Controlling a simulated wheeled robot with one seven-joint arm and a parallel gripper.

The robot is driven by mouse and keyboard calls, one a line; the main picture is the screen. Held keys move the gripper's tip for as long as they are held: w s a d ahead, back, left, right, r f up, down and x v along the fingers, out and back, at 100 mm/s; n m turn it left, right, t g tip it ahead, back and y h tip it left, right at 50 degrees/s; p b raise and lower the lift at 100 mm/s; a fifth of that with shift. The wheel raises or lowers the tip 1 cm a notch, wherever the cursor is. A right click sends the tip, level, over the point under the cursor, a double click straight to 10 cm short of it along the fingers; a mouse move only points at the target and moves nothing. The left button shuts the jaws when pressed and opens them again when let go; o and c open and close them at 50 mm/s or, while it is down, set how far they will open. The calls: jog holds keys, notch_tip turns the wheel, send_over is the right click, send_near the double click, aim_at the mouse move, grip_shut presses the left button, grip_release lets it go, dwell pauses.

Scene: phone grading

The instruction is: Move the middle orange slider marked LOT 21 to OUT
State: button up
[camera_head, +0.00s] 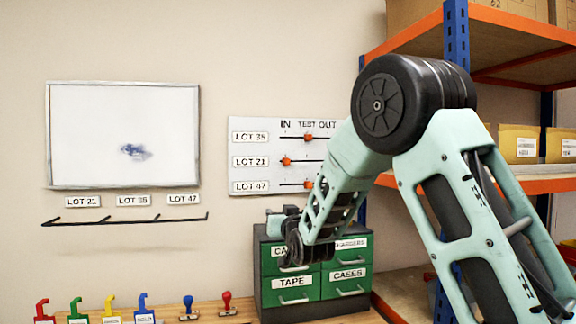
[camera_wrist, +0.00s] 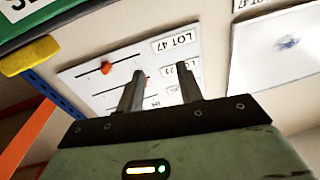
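The white slider board (camera_head: 268,122) hangs on the wall with columns IN, TEST and OUT. The middle orange slider, LOT 21 (camera_head: 286,161), sits at the left end of its track, under IN. The LOT 35 slider above (camera_head: 308,138) and LOT 47 slider below (camera_head: 308,184) sit under TEST. The OUT side is partly behind my arm. In the wrist view the board is turned over; my gripper (camera_wrist: 159,69) is open, its two fingers apart in front of it, nothing held. An orange bit shows beside the left finger; the LOT 47 slider (camera_wrist: 106,68) shows left.
A green drawer cabinet (camera_head: 293,282) stands below the board, close to my gripper. Shelves with an orange edge (camera_head: 400,38) and a blue post (camera_head: 456,35) are at right. A whiteboard (camera_head: 80,130) and hook rail (camera_head: 125,220) are at left. Stamps (camera_head: 227,304) stand on the bench.

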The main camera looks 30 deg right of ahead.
jog(key=d+r+t+h, duration=0.3)
jog(key=d+r, duration=0.3)
jog(key=d, duration=0.1)
jog(key=p, duration=0.9)
send_near(289, 162)
jog(key=x, duration=0.8)
jog(key=shift+w+r, duration=0.25)
jog(key=shift+w, duration=0.05)
jog(key=shift+w+d+r, duration=0.1)
jog(key=shift+w, duration=0.45)
jog(key=shift+c, duration=0.3)
grip_shut()
